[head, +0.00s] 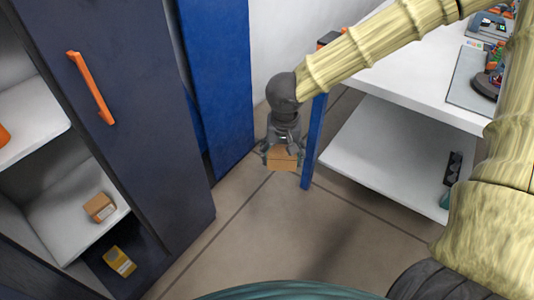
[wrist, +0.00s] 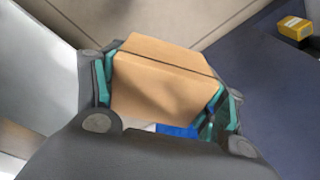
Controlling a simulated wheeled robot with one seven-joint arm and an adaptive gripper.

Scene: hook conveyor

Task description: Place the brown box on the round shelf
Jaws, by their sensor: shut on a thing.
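A brown box (head: 282,160) hangs in my gripper (head: 281,150), above the tiled floor as seen in the head view. In the wrist view the brown box (wrist: 165,75) fills the space between the fingers of my gripper (wrist: 165,95), which press on its two sides. A dark seam runs along its upper part. I cannot make out a round shelf in either view.
A dark cabinet (head: 130,90) with an orange handle (head: 91,88) is at left. Its shelves hold another brown box (head: 99,207) and a yellow box (head: 119,261). A white table (head: 410,70) with a lower shelf and blue leg (head: 314,142) stands at right. Floor lies between.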

